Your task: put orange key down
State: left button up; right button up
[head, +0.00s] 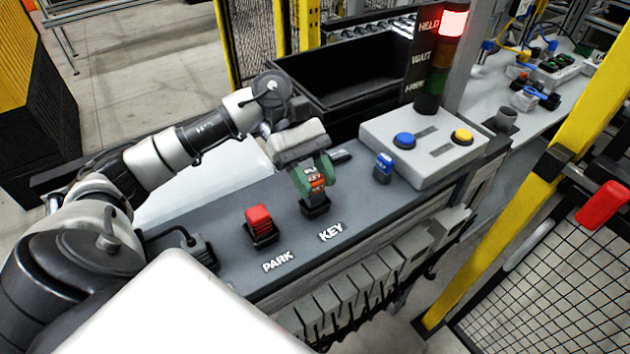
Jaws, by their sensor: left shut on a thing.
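My left gripper (316,185) points down over the grey bench top, with its green fingers shut on the orange key (317,181). Only a small orange face of the key shows between the fingers. Directly below is a black socket (315,209) behind the white KEY label (331,231). The lower end of the key is at or just above this socket; I cannot tell whether it is seated. My right gripper is not in view.
A blue key (383,168) stands to the right, near a grey box (437,138) with blue and yellow buttons. A black bin (362,75) is behind. The signal tower (441,60) shows red.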

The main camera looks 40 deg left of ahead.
pick_arm(q)
notch_tip(320, 180, down, 2)
jog(key=shift+p, duration=0.3)
jog(key=shift+f, duration=0.2)
jog(key=shift+f+b, duration=0.15)
jog(key=shift+b, duration=0.2)
jog(key=o, duration=0.9)
